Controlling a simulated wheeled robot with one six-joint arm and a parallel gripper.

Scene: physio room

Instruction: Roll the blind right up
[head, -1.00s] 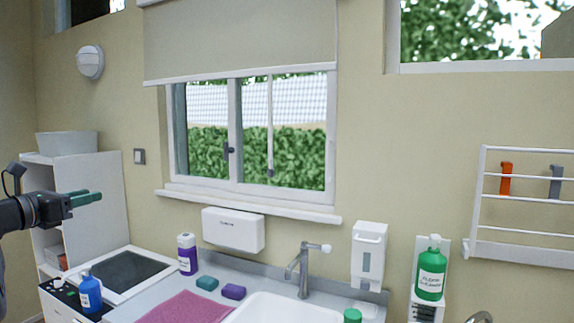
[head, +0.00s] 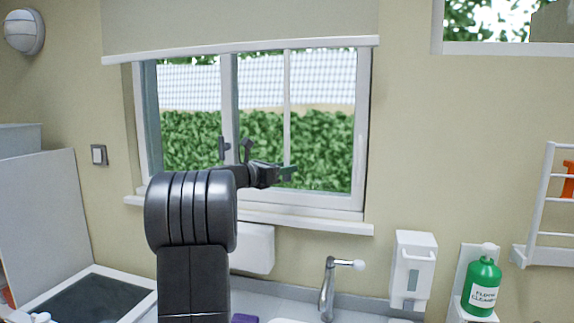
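The beige roller blind (head: 235,22) hangs partly down over the top of the window, with a white bar (head: 240,50) along its lower edge. A thin pale cord (head: 287,110) hangs from the blind in front of the right-hand pane. The cord's end is hidden at the fingers. I cannot tell whether the fingers are closed on it or only beside it. The blind's roller is out of view above.
The window sill (head: 300,222) juts out below my gripper. Under it are a white dispenser (head: 253,248), a tap (head: 328,285), a soap dispenser (head: 412,270) and a green bottle (head: 482,285). A white rack (head: 548,200) is on the right wall. Space right of my gripper is clear.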

